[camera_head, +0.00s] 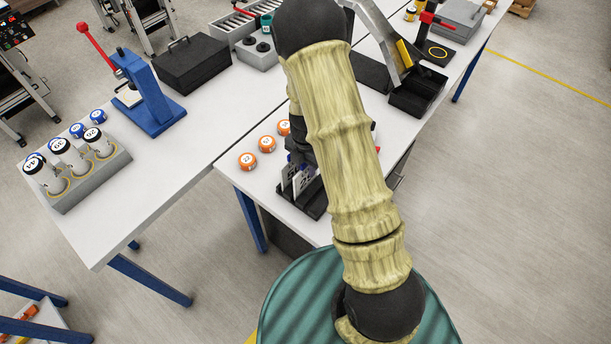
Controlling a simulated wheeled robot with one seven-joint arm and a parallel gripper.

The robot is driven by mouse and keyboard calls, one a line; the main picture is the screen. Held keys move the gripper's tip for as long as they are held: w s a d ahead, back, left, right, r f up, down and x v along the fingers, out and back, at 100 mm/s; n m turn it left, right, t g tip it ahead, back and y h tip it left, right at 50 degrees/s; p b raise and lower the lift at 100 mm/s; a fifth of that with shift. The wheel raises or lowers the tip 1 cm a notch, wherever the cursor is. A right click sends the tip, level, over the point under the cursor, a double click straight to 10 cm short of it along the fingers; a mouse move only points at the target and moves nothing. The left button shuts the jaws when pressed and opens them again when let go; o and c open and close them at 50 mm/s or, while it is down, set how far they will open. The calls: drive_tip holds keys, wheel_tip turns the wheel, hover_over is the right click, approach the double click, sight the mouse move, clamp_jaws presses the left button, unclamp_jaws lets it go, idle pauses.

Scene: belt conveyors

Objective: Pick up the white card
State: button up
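White cards (301,181) with dark markings stand upright in a black holder (316,205) near the front edge of the right table. My arm crosses in front of them and hides the right part of the holder. A dark part of my gripper (300,158) shows just above and beside the cards. Its fingertips are too hidden to tell whether they touch a card or are open or shut.
A grey block with numbered cylinders (92,178), a blue press (150,98) and a black case (193,64) stand on the left table. A black bin (417,94) is at the back right.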

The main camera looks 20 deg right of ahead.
idle(0.3)
clamp_jaws()
drive_tip(key=shift+r+b, duration=1.65)
drive_tip(key=shift+r, duration=3.4)
